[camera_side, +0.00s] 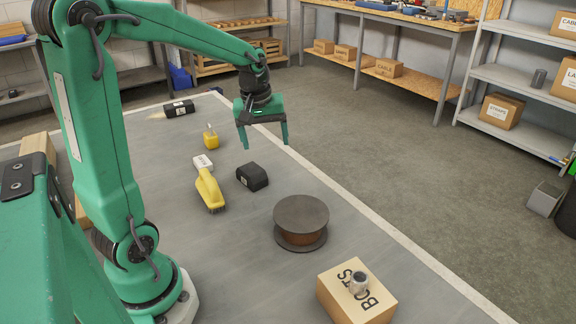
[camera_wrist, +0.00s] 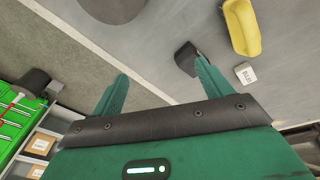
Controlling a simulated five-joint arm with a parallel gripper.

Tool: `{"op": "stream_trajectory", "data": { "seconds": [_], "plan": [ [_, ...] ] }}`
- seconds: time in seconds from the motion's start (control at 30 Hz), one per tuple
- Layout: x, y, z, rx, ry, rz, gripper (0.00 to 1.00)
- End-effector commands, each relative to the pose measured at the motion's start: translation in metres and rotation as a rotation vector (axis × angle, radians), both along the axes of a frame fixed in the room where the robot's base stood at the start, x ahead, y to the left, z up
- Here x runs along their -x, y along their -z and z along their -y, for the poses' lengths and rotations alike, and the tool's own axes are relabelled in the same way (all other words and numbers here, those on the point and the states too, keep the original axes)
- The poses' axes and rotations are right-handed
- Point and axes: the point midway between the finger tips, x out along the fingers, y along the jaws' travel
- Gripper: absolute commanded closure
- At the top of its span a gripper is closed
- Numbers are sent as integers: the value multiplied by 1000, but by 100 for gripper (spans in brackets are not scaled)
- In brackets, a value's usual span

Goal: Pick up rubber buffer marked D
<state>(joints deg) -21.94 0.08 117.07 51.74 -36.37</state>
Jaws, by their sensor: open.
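A small black block (camera_side: 252,177) lies on the grey table, left of the spool; it could be the rubber buffer, but no letter D can be read on it. It also shows in the wrist view (camera_wrist: 186,59), close to the right fingertip and partly hidden by it. Another black block with a white label (camera_side: 179,108) lies at the far left of the table; its marking is too small to read. My gripper (camera_side: 265,144) is open and empty, above the table near its far right edge. Its two green fingers show apart in the wrist view (camera_wrist: 161,72).
A yellow-handled tool (camera_side: 210,190), a small white block (camera_side: 203,162) and a small yellow item (camera_side: 210,141) lie left of the black block.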

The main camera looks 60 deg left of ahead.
Motion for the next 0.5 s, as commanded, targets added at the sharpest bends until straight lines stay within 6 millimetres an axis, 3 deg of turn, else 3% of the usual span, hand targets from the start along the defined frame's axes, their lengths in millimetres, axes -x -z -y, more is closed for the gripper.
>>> {"op": "stream_trajectory", "data": {
  "seconds": [0.2,0.5],
  "plan": [
    [-17,34,-47,50,-226,-55,22],
    [-25,87,-107,106,-519,-120,22]
  ]
}}
